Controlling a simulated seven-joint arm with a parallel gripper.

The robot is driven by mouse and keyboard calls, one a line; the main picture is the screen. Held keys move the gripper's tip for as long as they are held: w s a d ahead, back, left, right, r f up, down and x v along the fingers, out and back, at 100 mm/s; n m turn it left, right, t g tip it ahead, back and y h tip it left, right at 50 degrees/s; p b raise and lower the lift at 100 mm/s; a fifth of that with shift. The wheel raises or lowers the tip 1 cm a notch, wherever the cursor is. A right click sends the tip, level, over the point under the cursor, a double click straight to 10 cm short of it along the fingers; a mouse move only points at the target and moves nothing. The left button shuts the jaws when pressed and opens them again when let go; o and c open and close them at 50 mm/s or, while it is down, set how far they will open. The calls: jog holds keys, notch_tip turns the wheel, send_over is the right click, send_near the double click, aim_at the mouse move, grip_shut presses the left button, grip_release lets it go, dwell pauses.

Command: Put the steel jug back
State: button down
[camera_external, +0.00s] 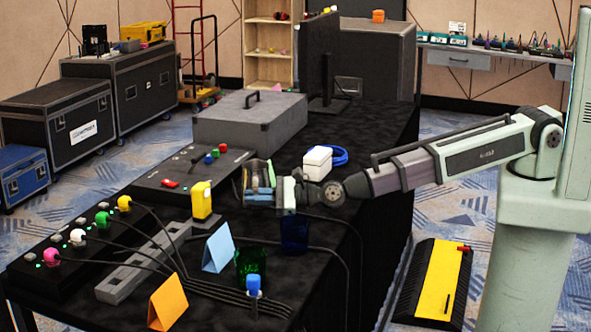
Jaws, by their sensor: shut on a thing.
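My gripper (268,184) reaches in from the right, low over the black-covered table (330,272). It is shut on a small shiny grey thing with coloured patches, which looks like the steel jug (256,174). The fingers and the thing overlap, so its outline is hard to make out. I cannot tell whether it touches the table. No other steel jug shows.
Near my gripper stand a yellow device (201,201), a white box (317,162), a dark blue cup (295,233) and a green cup (250,266). Blue (218,248) and orange (167,303) folded cards stand in front. Cables cross the table's left part. A grey case (250,124) lies behind.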

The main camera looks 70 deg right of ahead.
jog(key=shift+f, duration=2.05)
jog(key=shift+f, duration=0.1)
jog(key=c, duration=1.2)
grip_release()
jog(key=shift+c, duration=0.2)
jog(key=shift+s+d, duration=0.1)
jog(key=shift+s, duration=0.15)
jog(key=v, duration=1.1)
jog(key=shift+s+d, duration=0.1)
jog(key=shift+s, duration=0.1)
